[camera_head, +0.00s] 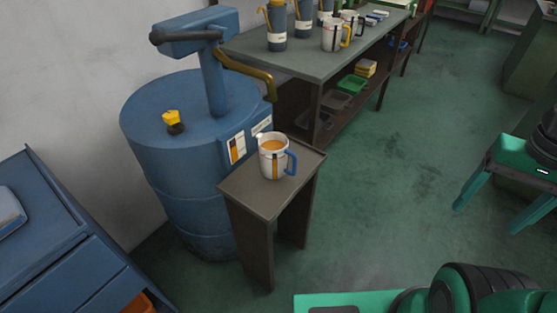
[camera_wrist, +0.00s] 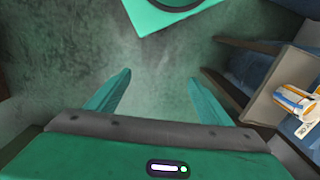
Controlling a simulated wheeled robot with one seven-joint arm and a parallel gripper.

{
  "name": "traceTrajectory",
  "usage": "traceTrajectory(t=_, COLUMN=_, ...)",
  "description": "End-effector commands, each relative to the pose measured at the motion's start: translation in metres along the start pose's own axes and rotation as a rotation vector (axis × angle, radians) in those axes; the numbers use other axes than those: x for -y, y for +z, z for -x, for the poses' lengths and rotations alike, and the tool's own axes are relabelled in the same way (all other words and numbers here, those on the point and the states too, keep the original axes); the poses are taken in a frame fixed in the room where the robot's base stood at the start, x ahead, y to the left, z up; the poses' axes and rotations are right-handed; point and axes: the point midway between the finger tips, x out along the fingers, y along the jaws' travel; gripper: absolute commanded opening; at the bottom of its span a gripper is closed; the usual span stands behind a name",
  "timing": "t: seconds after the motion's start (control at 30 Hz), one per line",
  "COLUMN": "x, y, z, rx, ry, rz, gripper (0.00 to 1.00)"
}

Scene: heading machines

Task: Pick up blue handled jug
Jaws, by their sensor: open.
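The blue handled jug (camera_head: 273,156) is white with an orange stripe and holds an orange-brown liquid. It stands upright on a small dark side table (camera_head: 262,200), its blue handle on the right. In the wrist view the jug (camera_wrist: 295,101) shows at the right edge, partly cut off. My gripper (camera_wrist: 155,90) is open and empty, its two green fingers apart above the floor, well to one side of the jug.
A blue drum (camera_head: 190,160) with a pump and yellow cap stands directly behind the small table. A long workbench (camera_head: 290,60) holds blue containers and other jugs, one with a yellow handle (camera_head: 332,33). A blue cabinet (camera_head: 50,240) is at left. Green floor (camera_head: 400,150) is free to the right.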

Motion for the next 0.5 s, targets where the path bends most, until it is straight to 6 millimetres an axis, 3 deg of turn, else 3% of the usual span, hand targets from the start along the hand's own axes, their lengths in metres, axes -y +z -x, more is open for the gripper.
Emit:
traceTrajectory(t=0.17, x=0.033, y=-0.021, z=-0.021, rx=0.033, ry=-0.006, rz=0.007, gripper=0.90)
traceTrajectory(t=0.5, x=0.118, y=-0.062, z=-0.094, rx=0.147, ry=-0.138, rz=-0.033, gripper=0.90)
